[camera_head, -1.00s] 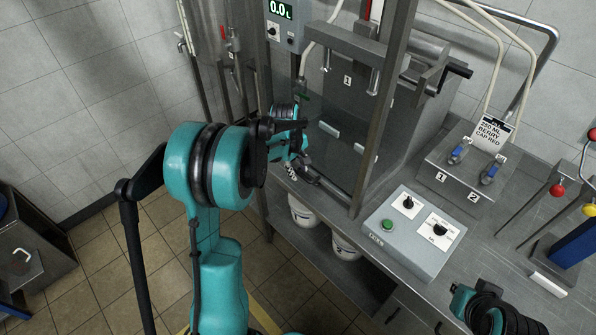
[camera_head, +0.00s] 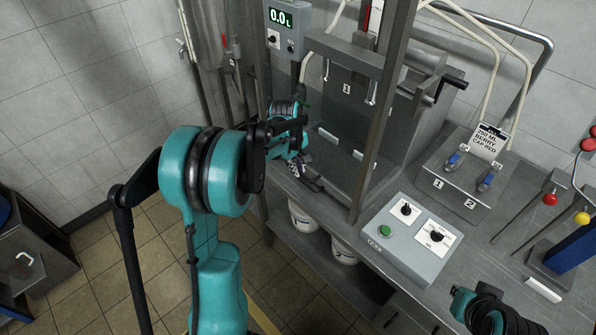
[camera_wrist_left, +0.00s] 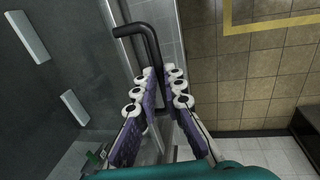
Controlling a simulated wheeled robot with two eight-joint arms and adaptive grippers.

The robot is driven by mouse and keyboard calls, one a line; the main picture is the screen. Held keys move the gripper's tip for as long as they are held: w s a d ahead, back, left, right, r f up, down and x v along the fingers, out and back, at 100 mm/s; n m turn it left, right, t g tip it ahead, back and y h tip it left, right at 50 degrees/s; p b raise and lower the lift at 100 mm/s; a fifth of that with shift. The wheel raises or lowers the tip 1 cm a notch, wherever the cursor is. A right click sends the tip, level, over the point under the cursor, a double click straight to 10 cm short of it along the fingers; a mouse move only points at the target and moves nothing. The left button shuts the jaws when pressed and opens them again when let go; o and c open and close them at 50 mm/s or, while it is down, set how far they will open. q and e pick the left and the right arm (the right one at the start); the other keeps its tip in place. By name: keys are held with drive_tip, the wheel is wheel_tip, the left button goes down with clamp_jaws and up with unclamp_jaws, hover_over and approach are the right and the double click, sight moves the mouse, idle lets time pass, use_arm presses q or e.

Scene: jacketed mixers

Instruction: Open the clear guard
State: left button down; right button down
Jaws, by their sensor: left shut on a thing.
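The clear guard (camera_head: 335,165) is a see-through dark-tinted panel in a grey metal frame at the bench front, before the steel unit marked 1. In the left wrist view its pane (camera_wrist_left: 60,65) fills the left side. A black bent handle (camera_wrist_left: 139,29) stands at the pane's edge. My left gripper (camera_head: 303,178) is low at the guard's left side. In the left wrist view its purple, white-knuckled fingers (camera_wrist_left: 160,85) are shut on the handle, one finger on each side. Part of my right wrist shows at the lower right; its fingers are hidden.
A grey control box (camera_head: 408,238) with a green button sits on the bench right of the guard. A tap block (camera_head: 458,180) with blue levers stands behind it. White buckets (camera_head: 303,216) stand on the shelf below. Tiled floor to the left is free.

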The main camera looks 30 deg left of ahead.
use_arm(q)
wheel_tip(320, 180, up, 28)
drive_tip(key=p, duration=1.5)
drive_tip(key=shift+f, duration=0.15)
drive_tip(key=c, duration=1.6)
unclamp_jaws()
wheel_tip(320, 180, up, 12)
drive_tip(key=s, duration=0.2)
drive_tip(key=shift+a, duration=0.35)
drive_tip(key=shift+f, duration=0.1)
drive_tip(key=s+d+f+m+t+b, duration=0.1)
drive_tip(key=s+d+f+m+b, duration=0.3)
drive_tip(key=f, duration=0.7)
drive_tip(key=s+d+f+m+t+b, duration=0.2)
drive_tip(key=s+d+f+m+b, duration=0.3)
drive_tip(key=s+f+b, duration=0.4)
drive_tip(key=s+d+f+m+t+b, duration=0.2)
drive_tip(key=s+d+f+m+b, duration=0.3)
drive_tip(key=f, duration=1)
drive_tip(key=s+d+b, duration=0.1)
drive_tip(key=s+b, duration=0.1)
drive_tip(key=b, duration=0.1)
drive_tip(key=shift+s+f+y, duration=0.15)
drive_tip(key=shift+s+y, duration=0.1)
drive_tip(key=shift+y, duration=0.15)
